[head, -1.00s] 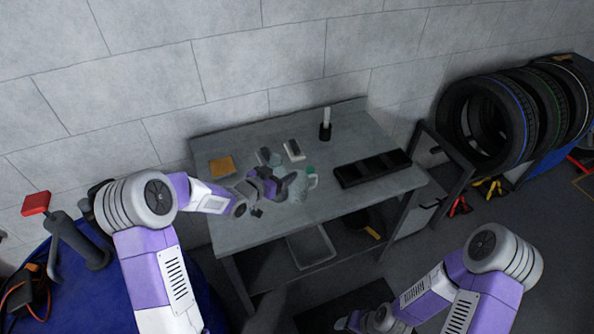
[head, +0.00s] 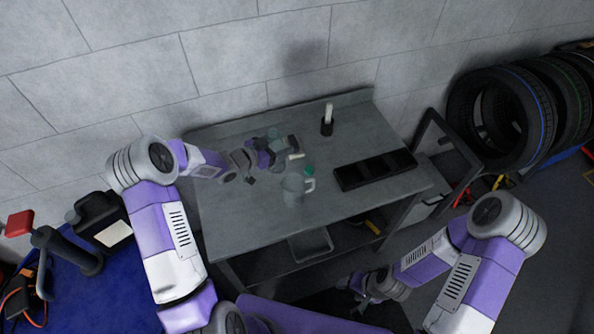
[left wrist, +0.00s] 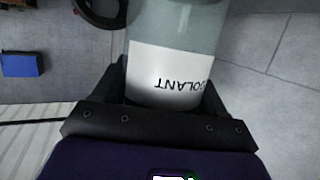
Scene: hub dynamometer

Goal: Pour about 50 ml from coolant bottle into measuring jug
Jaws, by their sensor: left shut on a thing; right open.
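The coolant bottle (left wrist: 172,75), pale and translucent with a white label, fills the top of the left wrist view, its lettering upside down. My left gripper (head: 279,148) is shut on it and holds it above the back of the table. In the head view only a faint part of the bottle (head: 273,133) shows past the fingers. The clear measuring jug (head: 294,189) stands on the table in front and slightly right of this gripper, apart from it, handle to the right. My right gripper (head: 361,302) is open and empty, low in front of the table.
A green piece (head: 309,169) shows at the jug's back edge. A black compartment tray (head: 375,169) lies to the right and a dark holder (head: 327,126) with a white stick stands behind. The grey table (head: 240,225) is bare at front left. Tires (head: 505,112) stand far right.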

